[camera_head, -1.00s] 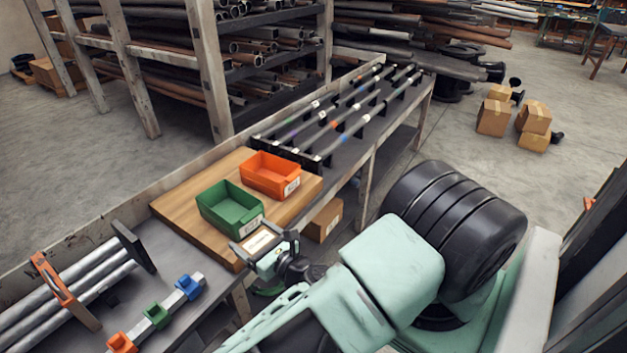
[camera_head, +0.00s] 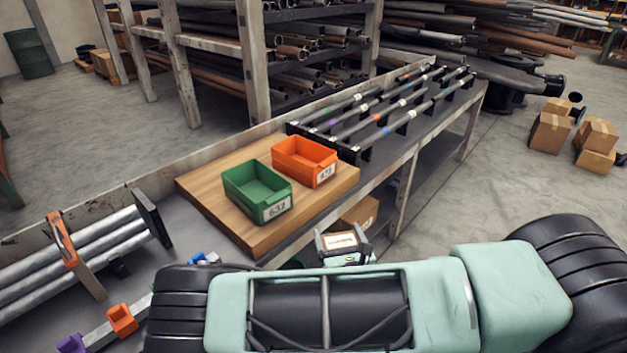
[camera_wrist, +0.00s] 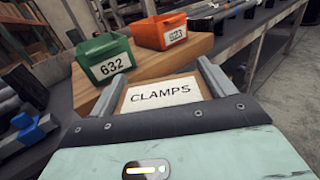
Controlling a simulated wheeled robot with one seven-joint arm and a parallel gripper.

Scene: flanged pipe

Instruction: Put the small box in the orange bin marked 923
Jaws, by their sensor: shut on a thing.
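My gripper (camera_head: 342,243) is shut on the small box (camera_head: 341,241), a brown box with a white label reading CLAMPS in the wrist view (camera_wrist: 160,93). It holds the box in front of the wooden board's near edge. The orange bin (camera_head: 304,161) stands on the board, empty as far as I see. Its label reads 923 in the wrist view (camera_wrist: 174,33). The green bin (camera_head: 258,191), labelled 632, stands just left of the orange one. In the wrist view the green bin (camera_wrist: 105,60) is nearer than the orange bin.
The wooden board (camera_head: 215,196) lies on the long workbench. Metal pipes (camera_head: 80,254) lie at the left, and a rack of thin rods (camera_head: 390,110) fills the far part. A cardboard box (camera_head: 358,212) sits below the bench. More cartons (camera_head: 550,133) stand on the floor at right.

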